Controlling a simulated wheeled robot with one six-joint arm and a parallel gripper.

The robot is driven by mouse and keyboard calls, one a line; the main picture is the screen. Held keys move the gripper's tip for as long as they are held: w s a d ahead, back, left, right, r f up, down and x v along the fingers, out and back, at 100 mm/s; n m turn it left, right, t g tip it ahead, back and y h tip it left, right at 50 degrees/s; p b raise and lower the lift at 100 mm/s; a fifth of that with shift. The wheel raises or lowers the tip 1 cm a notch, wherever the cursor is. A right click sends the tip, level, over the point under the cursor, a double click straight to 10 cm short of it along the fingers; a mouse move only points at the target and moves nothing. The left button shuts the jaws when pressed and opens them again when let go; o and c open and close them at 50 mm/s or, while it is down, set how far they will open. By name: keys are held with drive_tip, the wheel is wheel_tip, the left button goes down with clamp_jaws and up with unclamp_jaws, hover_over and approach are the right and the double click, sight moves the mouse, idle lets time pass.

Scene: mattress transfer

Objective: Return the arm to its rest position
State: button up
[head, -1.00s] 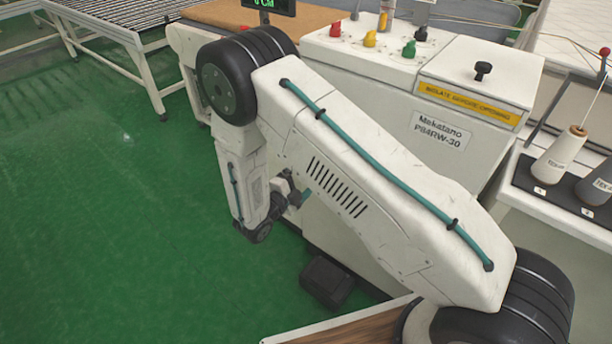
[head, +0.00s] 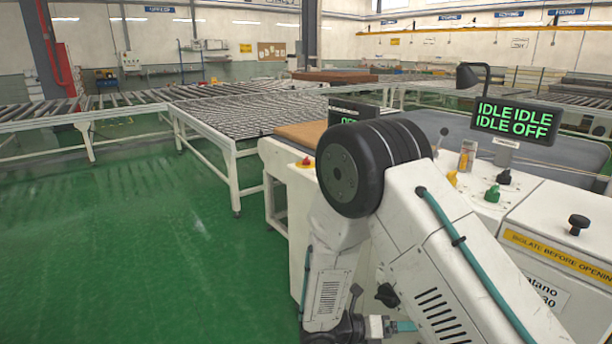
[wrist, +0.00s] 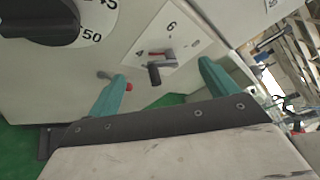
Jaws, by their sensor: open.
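My arm reaches from the lower right over the white machine's front, then bends down at its black elbow joint. My gripper shows in the wrist view (wrist: 158,86) with its two teal fingers spread apart and nothing between them. Beyond the fingers is the white machine's front panel (wrist: 110,57) with a small lever switch (wrist: 154,70). I cannot tell how far the fingertips are from the panel. In the head view only a teal finger shows low down beside the machine, partly hidden by my arm.
The white machine (head: 545,215) stands close beside my arm, with coloured knobs and an IDLE display (head: 515,122). A roller table (head: 250,110) stands beyond. The green floor (head: 130,240) is clear on the left. A large black dial (wrist: 40,18) is near in the wrist view.

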drive_tip(key=s+d+r+m+y, duration=0.2)
drive_tip(key=s+r+m+y, duration=0.5)
drive_tip(key=s+r+m, duration=0.5)
drive_tip(key=s+d+r+m+y, duration=0.2)
drive_tip(key=s+r+m+y, duration=0.6)
drive_tip(key=s+r+m, duration=0.4)
wheel_tip(320, 180, up, 5)
drive_tip(key=m, duration=0.6)
drive_tip(key=shift+d+r+g+y, duration=0.15)
drive_tip(key=shift+r+g+y, duration=0.05)
drive_tip(key=shift+g+y, duration=0.1)
drive_tip(key=shift+s, duration=0.1)
